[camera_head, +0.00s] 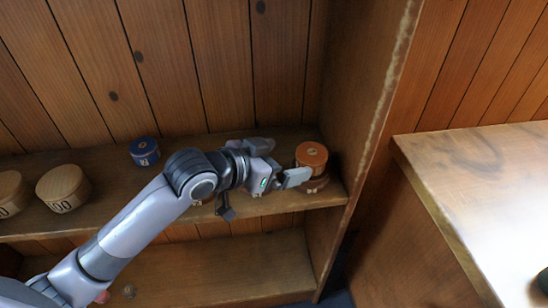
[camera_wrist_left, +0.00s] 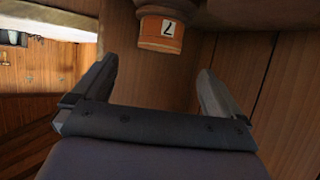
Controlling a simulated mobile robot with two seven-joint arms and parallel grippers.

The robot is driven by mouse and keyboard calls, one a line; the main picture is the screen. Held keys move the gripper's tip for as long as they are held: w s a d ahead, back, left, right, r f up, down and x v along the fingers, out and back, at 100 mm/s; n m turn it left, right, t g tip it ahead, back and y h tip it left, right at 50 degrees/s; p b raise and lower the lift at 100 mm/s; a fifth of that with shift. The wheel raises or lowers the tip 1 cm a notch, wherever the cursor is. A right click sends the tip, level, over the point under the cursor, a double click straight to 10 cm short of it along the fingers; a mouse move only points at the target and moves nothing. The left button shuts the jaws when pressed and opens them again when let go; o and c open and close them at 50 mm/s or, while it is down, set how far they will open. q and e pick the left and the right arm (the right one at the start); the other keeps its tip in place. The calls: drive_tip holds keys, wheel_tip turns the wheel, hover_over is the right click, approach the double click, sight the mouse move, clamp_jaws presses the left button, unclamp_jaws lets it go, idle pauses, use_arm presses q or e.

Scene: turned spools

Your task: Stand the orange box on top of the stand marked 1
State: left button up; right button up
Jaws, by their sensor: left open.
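The orange box (camera_head: 311,154), a short round one, is near the right end of the upper shelf. It appears to rest upright on a darker brown round stand (camera_head: 319,184), whose pale mark is too small to read. In the left wrist view the orange box (camera_wrist_left: 159,45) appears upside down with a white numbered label, beyond and between the fingertips. My left gripper (camera_head: 283,168) is open just left of the box and partly covers the stand. It also shows in the left wrist view (camera_wrist_left: 160,82), with nothing between its fingers. My right gripper is not in view.
A blue round box (camera_head: 145,152) and pale wooden round boxes, one nearer (camera_head: 63,189), stand left on the shelf (camera_head: 110,185). My left arm hides part of the shelf. An upright side panel (camera_head: 365,130) closes the right end. A counter (camera_head: 480,180) stands farther right.

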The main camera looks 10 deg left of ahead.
use_arm(q)
drive_tip(key=shift+v, duration=0.95)
drive_tip(key=s+a+f+n+g+y, duration=0.35)
drive_tip(key=s+a+f, duration=0.45)
drive_tip(key=s, duration=0.4)
drive_tip(key=s+a+f+n+g+y, duration=0.35)
drive_tip(key=s+a+f, duration=0.4)
drive_tip(key=s, duration=0.55)
drive_tip(key=w+d+f+m+t+h+p, duration=0.1)
drive_tip(key=w+d+f+t+p, duration=0.1)
drive_tip(key=w+f+t, duration=0.4)
drive_tip(key=shift+w+t+p, duration=0.2)
drive_tip(key=shift+t+p, duration=0.35)
drive_tip(key=shift+t, duration=0.25)
